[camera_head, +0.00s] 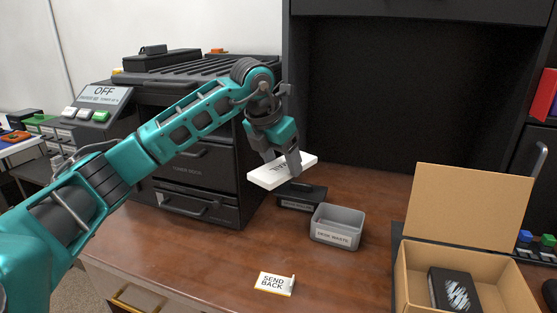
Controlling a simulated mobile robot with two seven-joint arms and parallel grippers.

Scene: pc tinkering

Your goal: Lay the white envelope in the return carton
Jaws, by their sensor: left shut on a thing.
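The gripper and envelope are well to the left of the carton. My right gripper does not show.
A grey bin (338,227) and a black tray (301,196) stand on the desk (215,255) below the envelope. A "SEND BACK" sign (274,283) lies at the front. A dark drawer unit (190,170) stands behind my arm. Bare desk lies between the bin and the carton.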

